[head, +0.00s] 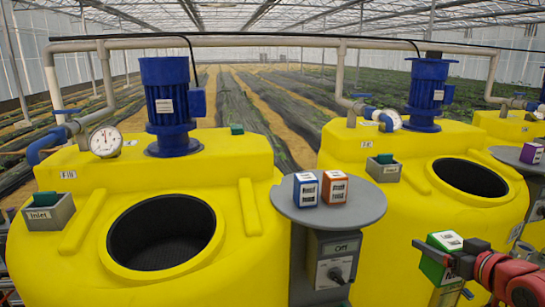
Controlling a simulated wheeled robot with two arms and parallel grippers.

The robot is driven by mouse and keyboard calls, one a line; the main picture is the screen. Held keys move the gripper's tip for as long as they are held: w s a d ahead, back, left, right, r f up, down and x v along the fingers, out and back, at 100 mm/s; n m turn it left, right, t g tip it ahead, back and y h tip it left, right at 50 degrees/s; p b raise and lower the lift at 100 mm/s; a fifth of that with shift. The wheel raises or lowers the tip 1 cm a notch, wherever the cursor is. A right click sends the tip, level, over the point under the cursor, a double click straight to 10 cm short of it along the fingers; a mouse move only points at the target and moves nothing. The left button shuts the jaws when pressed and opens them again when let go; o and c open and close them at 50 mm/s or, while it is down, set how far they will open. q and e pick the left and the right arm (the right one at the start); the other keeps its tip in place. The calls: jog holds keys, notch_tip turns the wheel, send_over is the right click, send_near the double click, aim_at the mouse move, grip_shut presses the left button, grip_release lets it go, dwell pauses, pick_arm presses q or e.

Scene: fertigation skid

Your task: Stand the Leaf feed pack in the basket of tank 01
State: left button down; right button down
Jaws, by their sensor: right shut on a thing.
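My right gripper (460,268) reaches in from the right edge and is shut on a green pack (433,266) with a white label on top. Its print is too small to read, so I cannot confirm that it is the Leaf feed pack. The pack is held upright in front of the middle yellow tank (395,235). The left yellow tank (80,255) has a round opening with a dark basket (165,235) in it. The middle tank has a similar dark opening (470,178). The tank number plates are too small to read surely. My left gripper is not in view.
A round grey stand (290,207) between the tanks carries a blue pack (306,189) and a red-brown pack (334,187). A purple pack (531,153) is at the right. Blue motors (170,105) (426,92) rise behind the openings. A grey Inlet box (50,212) is at left.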

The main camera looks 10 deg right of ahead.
jog(key=w+a+f+m+h+b, duration=0.1)
jog(key=w+a+f, duration=0.1)
jog(key=a+f, duration=0.35)
jog(key=w+a+f+b, duration=0.1)
jog(key=w+a+f, duration=0.1)
jog(key=f, duration=0.7)
jog(key=w+a+f+m+h+b, duration=0.1)
jog(key=w+a+f, duration=0.2)
jog(key=f, duration=0.4)
jog(key=s+a+f+b, duration=0.1)
jog(key=s+a+f, duration=0.4)
jog(key=a+f, duration=0.2)
jog(key=s+a+f+n+y+b, duration=0.1)
jog(key=s+a+f, duration=0.5)
jog(key=f, duration=0.4)
jog(key=shift+a+f+b, duration=0.2)
jog(key=shift+a+b, duration=0.15)
jog(key=shift+a, duration=0.15)
